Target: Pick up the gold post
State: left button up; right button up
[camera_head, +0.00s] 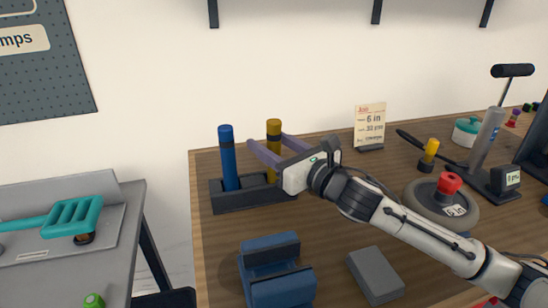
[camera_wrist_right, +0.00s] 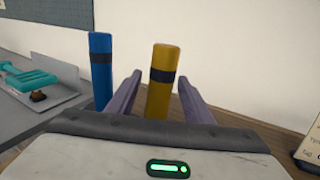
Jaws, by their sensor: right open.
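The gold post (camera_head: 273,133) stands upright in a dark holder (camera_head: 225,204) at the far left corner of the wooden table. A blue post (camera_head: 228,155) stands in the same holder, left of it. My right gripper (camera_head: 266,146) is open, its purple fingers reaching to either side of the gold post in the head view. In the right wrist view the gold post (camera_wrist_right: 160,85) stands between the two open fingers (camera_wrist_right: 158,95). The lower part of the post is hidden behind the gripper body. I cannot see contact. My left gripper is not in view.
A blue block-like fixture (camera_head: 270,262) and a grey block (camera_head: 375,274) lie nearer on the table. A sign (camera_head: 369,124) stands at the back. A round grey part with a red knob (camera_head: 448,184) is at right. A grey bench with a teal tool (camera_head: 75,216) is left, across a gap.

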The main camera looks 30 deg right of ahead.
jog(key=shift+w+a, duration=0.2)
jog(key=shift+w, duration=1.1)
grip_shut()
jog(key=shift+r, duration=0.1)
